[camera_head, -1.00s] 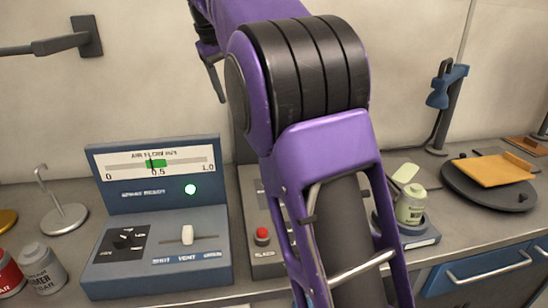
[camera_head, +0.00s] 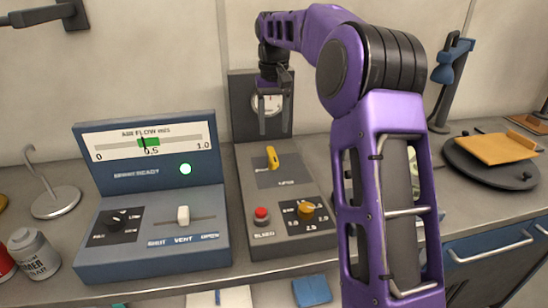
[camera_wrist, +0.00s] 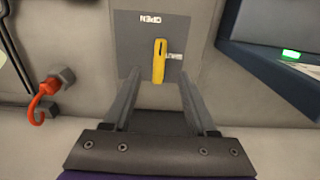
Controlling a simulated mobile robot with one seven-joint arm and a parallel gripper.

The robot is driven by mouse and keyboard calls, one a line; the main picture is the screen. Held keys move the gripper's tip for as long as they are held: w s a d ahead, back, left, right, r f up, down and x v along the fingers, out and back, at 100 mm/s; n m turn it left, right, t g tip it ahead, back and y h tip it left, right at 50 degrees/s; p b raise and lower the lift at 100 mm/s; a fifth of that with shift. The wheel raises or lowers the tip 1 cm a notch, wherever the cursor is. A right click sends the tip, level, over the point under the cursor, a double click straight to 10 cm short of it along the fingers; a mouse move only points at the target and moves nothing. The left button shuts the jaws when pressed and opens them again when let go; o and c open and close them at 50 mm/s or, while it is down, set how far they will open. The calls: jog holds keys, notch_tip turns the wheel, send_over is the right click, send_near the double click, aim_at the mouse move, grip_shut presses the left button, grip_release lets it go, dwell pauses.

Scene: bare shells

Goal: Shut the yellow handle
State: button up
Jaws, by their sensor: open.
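The yellow handle (camera_head: 272,157) sits on a dark plate on the grey control box (camera_head: 243,215), in front of the upright panel with a round dial. In the wrist view, the yellow handle (camera_wrist: 159,65) lies lengthwise up the picture, with an upside-down "OPEN" label beyond its far end and a small silver part at its right side. My gripper (camera_head: 274,127) is open and empty above the handle in the head view. In the wrist view, my gripper's (camera_wrist: 159,78) fingers stand on either side of the handle, with space between; I cannot tell the exact height.
A blue air-flow console (camera_head: 150,250) with a white slider stands left of the box. A red button (camera_head: 261,214) and an orange knob (camera_head: 306,209) are on the box's near part. An orange hook (camera_wrist: 40,103) shows in the wrist view.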

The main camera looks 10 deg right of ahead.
aim_at(274, 157)
notch_tip(274, 157, down, 9)
jog(key=shift+f+b, duration=0.1)
jog(key=shift+b, duration=0.65)
grip_shut()
